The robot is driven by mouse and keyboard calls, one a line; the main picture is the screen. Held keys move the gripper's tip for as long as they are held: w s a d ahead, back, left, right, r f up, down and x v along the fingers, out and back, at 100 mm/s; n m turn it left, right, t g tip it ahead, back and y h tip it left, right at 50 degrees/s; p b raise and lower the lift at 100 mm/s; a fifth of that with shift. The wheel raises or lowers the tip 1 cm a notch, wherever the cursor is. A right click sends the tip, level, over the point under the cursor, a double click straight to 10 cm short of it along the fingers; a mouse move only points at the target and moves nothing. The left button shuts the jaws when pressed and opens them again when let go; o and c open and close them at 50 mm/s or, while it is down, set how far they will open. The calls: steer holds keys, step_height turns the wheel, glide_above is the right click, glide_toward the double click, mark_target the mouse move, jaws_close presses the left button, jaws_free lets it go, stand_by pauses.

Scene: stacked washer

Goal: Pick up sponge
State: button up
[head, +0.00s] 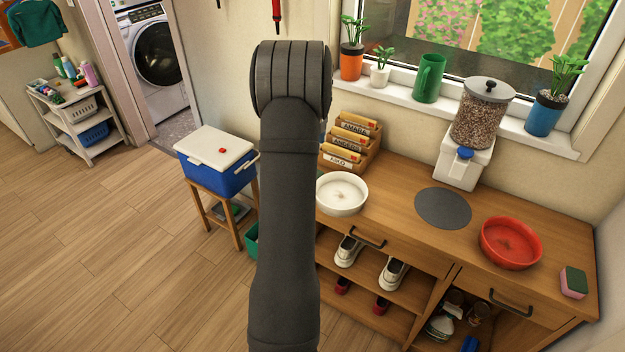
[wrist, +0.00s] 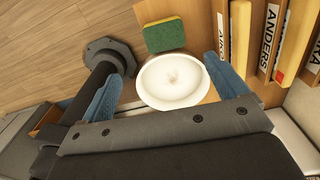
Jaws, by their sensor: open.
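A sponge, green on top with a yellow side (wrist: 164,35), lies on the wooden cabinet top just beyond a white bowl (wrist: 172,82) in the wrist view. My arm hides it in the head view. A second sponge, pink and green (head: 573,283), sits at the right end of the cabinet top in the head view. My gripper (wrist: 165,70) has its two blue fingers wide apart, with nothing held. The white bowl and, further off, the green sponge show between and beyond the fingertips. My gripper is hidden in the head view.
The white bowl (head: 342,208) stands beside a wooden letter sorter (head: 367,150). A grey round mat (head: 443,208), a red bowl (head: 511,243) and a pellet dispenser (head: 464,160) are further right. A blue cooler (head: 222,178) stands on a stool at left.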

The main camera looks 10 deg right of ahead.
step_height(320, 180, down, 8)
steer(key=shift+f, duration=0.1)
steer(key=f, duration=0.5)
steer(key=shift+w+d, duration=0.2)
steer(key=shift+d, duration=0.1)
steer(key=c, duration=1.1)
steer(key=shift+r, duration=0.1)
step_height(320, 180, up, 4)
steer(key=shift+r, duration=0.1)
steer(key=s+d+r, duration=0.2)
steer(key=s, duration=0.1)
steer(key=s+d+r, duration=0.2)
steer(key=d, duration=0.1)
steer(key=s+d+r, duration=0.2)
steer(key=s+d, duration=0.1)
steer(key=shift+s+r, duration=0.3)
